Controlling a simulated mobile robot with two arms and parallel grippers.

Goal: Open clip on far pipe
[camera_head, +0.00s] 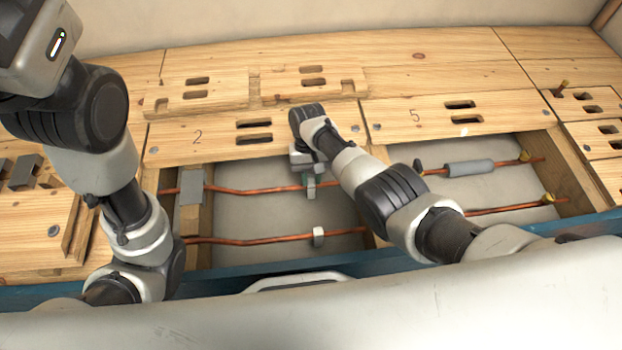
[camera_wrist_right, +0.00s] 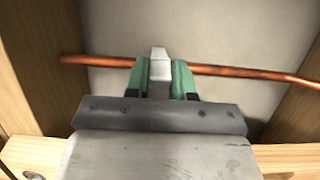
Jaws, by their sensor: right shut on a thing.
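The far copper pipe (camera_head: 247,190) runs across the open bay below board 2, and it also crosses the right wrist view (camera_wrist_right: 225,71). A pale grey clip (camera_wrist_right: 160,66) sits on this pipe. My right gripper (camera_head: 310,184) reaches down into the bay; its green fingers (camera_wrist_right: 161,80) are shut on the clip, one on each side. The near pipe (camera_head: 260,240) carries another pale clip (camera_head: 319,236). My left arm stands at the left of the head view, and its gripper is out of view.
Wooden boards with slots surround the bay, with board 2 (camera_head: 215,140) behind it. A grey block (camera_head: 191,187) sits at the far pipe's left end. Another bay at right holds pipes and a grey sleeve (camera_head: 469,168). A blue rail (camera_head: 235,272) runs along the front.

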